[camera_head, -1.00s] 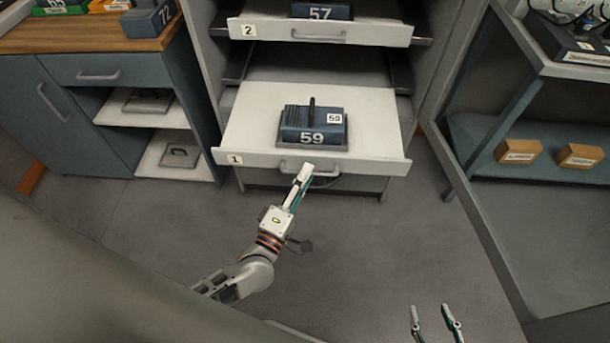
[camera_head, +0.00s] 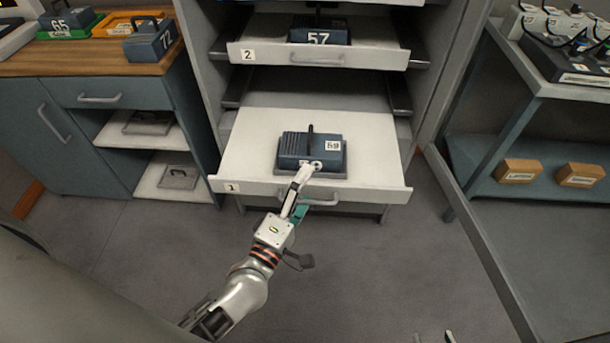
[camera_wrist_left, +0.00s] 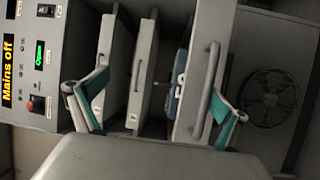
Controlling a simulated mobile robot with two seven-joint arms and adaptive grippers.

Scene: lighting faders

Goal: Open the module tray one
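Module tray one (camera_head: 235,165), a white drawer with a "1" label, stands pulled out of the grey rack. A dark blue module marked 59 (camera_head: 298,146) sits on it. Its grey bar handle (camera_head: 322,201) is on the front panel. My left gripper (camera_head: 303,190) is at this handle, one finger above it and covering part of the module's front, the teal finger below. In the left wrist view the fingers are wide apart and the handle (camera_wrist_left: 207,92) lies between them, ungripped. My right gripper (camera_head: 433,338) shows only its separated tips at the bottom edge.
Tray two (camera_head: 380,57) with module 57 (camera_head: 320,37) is above, also out. A cabinet with a wooden top (camera_head: 90,52) is at left. A metal shelf unit (camera_head: 465,165) with small boxes is at right. The floor in front is clear.

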